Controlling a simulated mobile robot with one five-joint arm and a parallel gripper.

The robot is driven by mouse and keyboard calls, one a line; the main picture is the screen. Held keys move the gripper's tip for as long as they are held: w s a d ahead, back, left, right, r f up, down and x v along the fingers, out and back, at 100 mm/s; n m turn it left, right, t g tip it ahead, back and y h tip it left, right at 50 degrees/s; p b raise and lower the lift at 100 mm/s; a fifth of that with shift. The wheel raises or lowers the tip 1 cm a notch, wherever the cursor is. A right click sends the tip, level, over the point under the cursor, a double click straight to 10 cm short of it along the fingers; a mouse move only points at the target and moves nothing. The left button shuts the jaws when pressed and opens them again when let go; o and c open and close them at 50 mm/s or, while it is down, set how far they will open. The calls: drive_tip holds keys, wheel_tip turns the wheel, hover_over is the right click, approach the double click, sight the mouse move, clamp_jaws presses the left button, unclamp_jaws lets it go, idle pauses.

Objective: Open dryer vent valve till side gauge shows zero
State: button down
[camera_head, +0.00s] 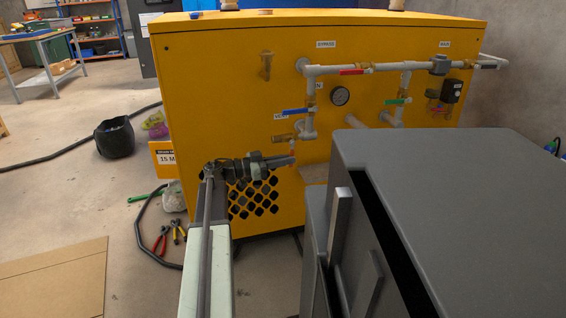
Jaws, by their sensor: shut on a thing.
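The yellow dryer cabinet (220,90) stands ahead with grey pipework on its front. A small brass valve (284,138) sits low on the left pipe, below a partly covered label (280,117) that seems to read VENT. A reddish lever (291,149) hangs down from it. My gripper (289,161) reaches in from the left and is shut at the lower end of this lever; its jaws hide the grip.
Blue (297,112), red (354,72) and green (397,101) valve handles are on nearby pipes. A large dark grey box-shaped body (460,200) fills the right foreground. Pliers (162,238), a black hose (145,235) and cardboard (55,280) lie on the floor at left.

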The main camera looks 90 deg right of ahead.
drive_tip(key=shift+w, duration=0.1)
drive_tip(key=c, duration=1.8)
unclamp_jaws()
drive_tip(key=shift+c, duration=0.2)
drive_tip(key=v, duration=0.7)
drive_tip(key=shift+w, duration=0.35)
